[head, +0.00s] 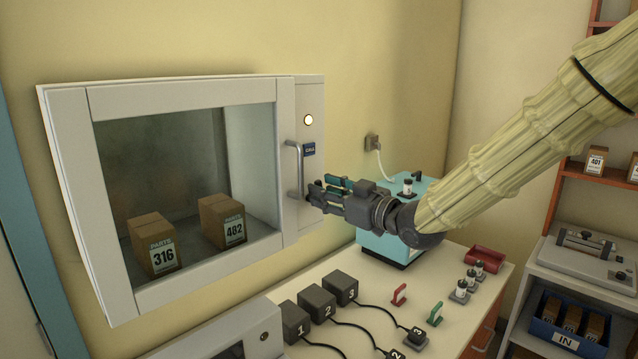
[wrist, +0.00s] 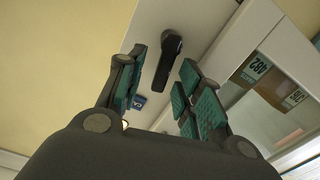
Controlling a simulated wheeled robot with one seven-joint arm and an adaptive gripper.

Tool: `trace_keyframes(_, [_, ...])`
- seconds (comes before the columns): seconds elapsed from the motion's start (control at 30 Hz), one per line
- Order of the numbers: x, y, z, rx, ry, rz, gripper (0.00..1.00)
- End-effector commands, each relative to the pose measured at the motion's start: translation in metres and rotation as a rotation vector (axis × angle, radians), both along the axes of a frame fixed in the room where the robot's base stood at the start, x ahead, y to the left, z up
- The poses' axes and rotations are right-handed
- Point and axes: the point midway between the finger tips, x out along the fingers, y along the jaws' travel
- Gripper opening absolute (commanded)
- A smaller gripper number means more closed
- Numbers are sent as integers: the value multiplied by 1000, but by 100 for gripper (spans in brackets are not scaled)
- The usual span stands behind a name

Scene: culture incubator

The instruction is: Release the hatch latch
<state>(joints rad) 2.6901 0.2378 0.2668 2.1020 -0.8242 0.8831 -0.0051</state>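The incubator (head: 180,98) is a pale wall cabinet with a shut, glazed hatch. In the head view a grey vertical bar handle (head: 292,170) stands beside a blue tag (head: 309,149) on its right panel. My gripper (head: 318,192) is right of the handle, close to the panel. In the wrist view my gripper (wrist: 158,85) is open, with its green-padded fingers spread. A dark lever (wrist: 166,62), apparently the latch, shows between and beyond the fingers, with no clear contact. The gripper hides this lever in the head view.
A round lit lamp (head: 308,120) is above the tag. Boxes marked 316 (head: 153,243) and 482 (head: 222,221) sit behind the glass. Below, the bench (head: 388,337) holds black numbered blocks (head: 318,303) and cables. A teal machine (head: 375,240) stands behind my gripper.

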Motion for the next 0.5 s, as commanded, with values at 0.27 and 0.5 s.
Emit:
trace_keyframes(0.27, [16, 18, 3, -1, -4, -1, 36])
trace_keyframes(0.5, [22, 21, 0, 1, -1, -2, 36])
